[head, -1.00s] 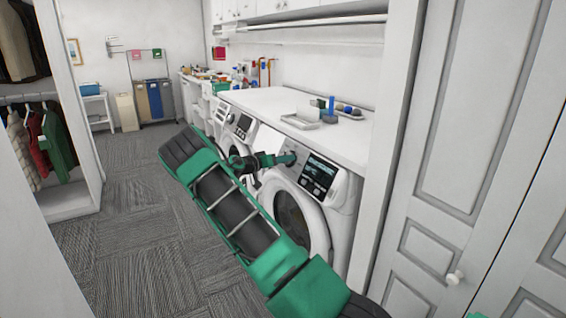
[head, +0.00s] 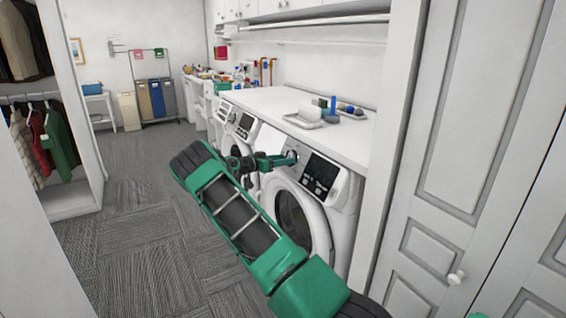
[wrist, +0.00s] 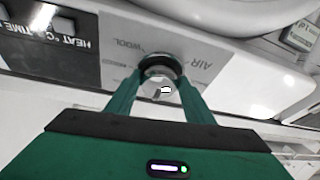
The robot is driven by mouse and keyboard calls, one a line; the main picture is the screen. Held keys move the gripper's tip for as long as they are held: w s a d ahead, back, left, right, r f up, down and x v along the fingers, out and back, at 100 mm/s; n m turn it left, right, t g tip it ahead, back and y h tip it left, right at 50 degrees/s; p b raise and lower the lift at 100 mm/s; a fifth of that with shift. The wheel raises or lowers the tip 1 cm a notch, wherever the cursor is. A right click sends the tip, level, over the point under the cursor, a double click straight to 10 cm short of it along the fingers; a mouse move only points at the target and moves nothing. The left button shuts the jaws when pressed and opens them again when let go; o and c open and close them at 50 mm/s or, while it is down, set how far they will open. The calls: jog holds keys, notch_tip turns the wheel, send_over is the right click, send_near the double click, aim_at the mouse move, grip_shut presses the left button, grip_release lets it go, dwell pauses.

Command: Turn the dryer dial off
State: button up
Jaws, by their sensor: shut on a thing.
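The near white machine, with a round door, is the dryer (head: 335,225). Its dark display (head: 320,172) sits right of my gripper in the head view. My gripper (head: 292,158) is at the dryer's front panel. In the wrist view, the round metallic dial (wrist: 160,62) sits between the two green fingers of my gripper (wrist: 160,78), which is shut on it. The labels WOOL and AIR appear upside down on either side of the dial. The fingers and dial hide part of the panel, and the dial's pointer cannot be made out clearly.
A second white machine (head: 238,130) stands farther back beside the dryer. A white counter (head: 260,103) above them holds a tray (head: 304,121). White panelled doors (head: 490,120) stand close at right. Carpet floor (head: 130,235) at left is clear.

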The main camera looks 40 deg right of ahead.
jog(key=shift+w+a, duration=0.1)
jog(key=shift+w, duration=0.05)
jog(key=o, duration=1)
jog(key=shift+o, duration=0.2)
jog(key=w+a+r, duration=0.1)
jog(key=a, duration=0.9)
jog(key=shift+w+a+r, duration=0.15)
jog(key=shift+w+a, duration=0.1)
jog(key=shift+a, duration=0.1)
